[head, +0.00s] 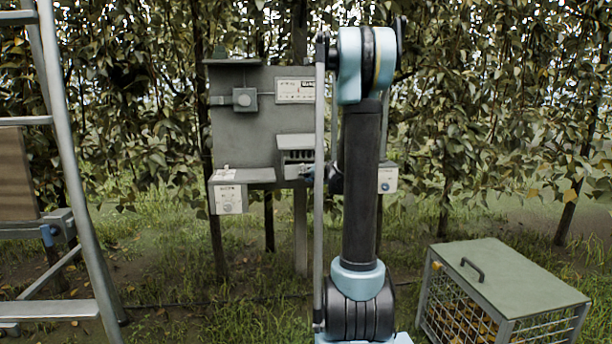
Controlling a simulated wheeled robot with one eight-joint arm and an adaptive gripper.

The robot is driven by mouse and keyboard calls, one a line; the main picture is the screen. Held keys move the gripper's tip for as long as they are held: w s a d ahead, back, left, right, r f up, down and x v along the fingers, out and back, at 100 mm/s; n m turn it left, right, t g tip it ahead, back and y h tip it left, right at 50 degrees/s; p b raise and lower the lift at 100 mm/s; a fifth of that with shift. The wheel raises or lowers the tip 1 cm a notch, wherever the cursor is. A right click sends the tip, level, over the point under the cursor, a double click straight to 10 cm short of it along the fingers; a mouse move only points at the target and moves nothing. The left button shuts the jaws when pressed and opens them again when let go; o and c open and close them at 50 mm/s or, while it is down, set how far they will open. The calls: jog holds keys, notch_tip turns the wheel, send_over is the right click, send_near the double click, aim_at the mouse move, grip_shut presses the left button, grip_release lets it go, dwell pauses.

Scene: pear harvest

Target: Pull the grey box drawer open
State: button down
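A grey panel (240,122) stands on posts in front of the foliage, left of my arm. A grey box (295,142) with a slotted front is mounted at its lower right, and my arm partly covers its right side. Which part is the drawer, and whether it is open, I cannot tell. My gripper seems to be the small dark and blue part (309,174) beside the slotted box, mostly hidden behind my arm. Its fingers are too small to read, and I cannot tell whether it touches the box.
A small square box (244,99) and a label plate (295,91) are on the panel. White-fronted boxes (229,199) (388,179) hang low on either side. A metal ladder (75,180) stands at left. A lidded wire crate (510,277) stands at right. Grass lies between.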

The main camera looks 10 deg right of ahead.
jog(key=s, duration=0.6)
jog(key=shift+s, duration=0.4)
jog(key=c, duration=1.3)
grip_release()
jog(key=shift+s+d, duration=0.1)
jog(key=v, duration=1.1)
jog(key=shift+s, duration=0.25)
